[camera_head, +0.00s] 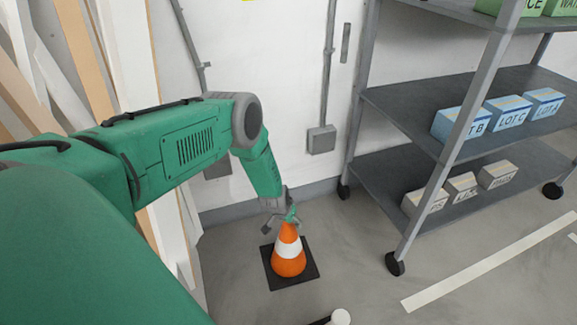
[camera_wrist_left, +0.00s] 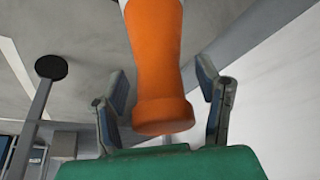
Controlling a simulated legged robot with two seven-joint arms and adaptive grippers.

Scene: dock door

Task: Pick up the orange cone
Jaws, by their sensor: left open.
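The orange cone (camera_head: 288,262) with a white band stands upright on its black square base (camera_head: 313,276) on the grey floor in the head view. My left gripper (camera_head: 283,222) is at the cone's top, with its fingers around the tip. In the left wrist view the cone's orange top (camera_wrist_left: 158,75) lies between the two spread fingers of my left gripper (camera_wrist_left: 163,100). Gaps show on both sides of the cone there, so the fingers appear apart from it. My right gripper is in neither view.
A grey wheeled shelf rack (camera_head: 420,115) with blue and pale boxes stands to the right of the cone. Planks (camera_head: 130,70) lean against the wall at left. A white-ended object (camera_head: 340,317) lies at the bottom edge. Floor between cone and rack is clear.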

